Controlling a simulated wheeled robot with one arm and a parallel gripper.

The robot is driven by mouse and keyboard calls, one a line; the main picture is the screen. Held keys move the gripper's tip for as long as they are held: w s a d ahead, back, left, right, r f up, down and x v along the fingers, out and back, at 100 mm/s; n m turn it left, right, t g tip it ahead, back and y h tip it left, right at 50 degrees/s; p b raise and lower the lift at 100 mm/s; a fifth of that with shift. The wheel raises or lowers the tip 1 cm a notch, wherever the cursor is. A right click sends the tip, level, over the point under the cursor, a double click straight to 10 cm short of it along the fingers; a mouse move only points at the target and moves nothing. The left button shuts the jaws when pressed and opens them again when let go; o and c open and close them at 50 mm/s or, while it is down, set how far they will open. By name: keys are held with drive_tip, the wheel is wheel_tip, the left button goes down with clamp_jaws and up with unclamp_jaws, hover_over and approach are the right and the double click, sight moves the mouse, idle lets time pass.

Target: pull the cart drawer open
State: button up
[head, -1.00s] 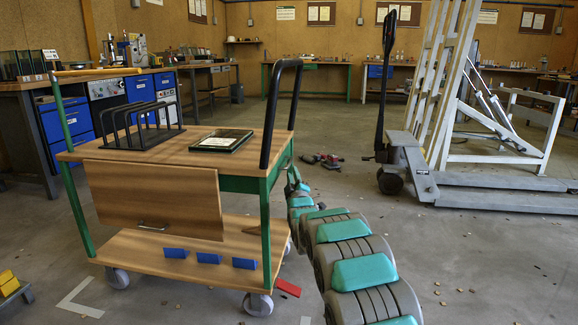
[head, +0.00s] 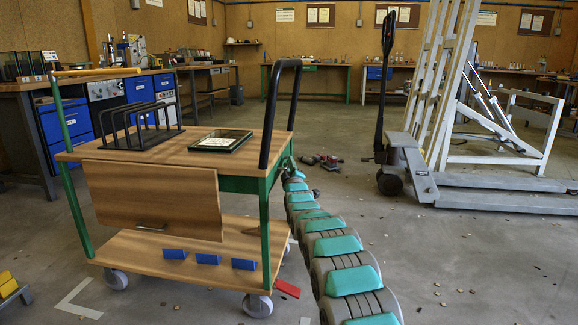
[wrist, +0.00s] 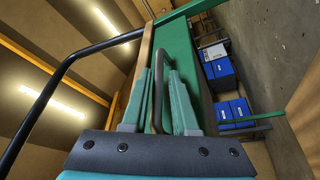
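The cart (head: 75,205) has a wooden top, green legs and a black push handle (head: 273,110). Its green drawer side (head: 238,184) shows under the top at the right end. In the wrist view a green drawer front (wrist: 177,55) fills the middle, with a dark bow handle (wrist: 158,92) on it. My gripper (wrist: 158,85) has its two teal fingers on either side of this handle, with a narrow gap visible. It looks open, and firm contact is not visible. In the head view my gripper is hidden behind the cart's right end. The drawer looks closed.
A wooden flap (head: 155,200) with a handle hangs on the cart's near side. Blue blocks (head: 208,258) lie on the lower shelf.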

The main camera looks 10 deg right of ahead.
drive_tip(key=shift+w+r, duration=0.15)
clamp_jaws()
idle(1.5)
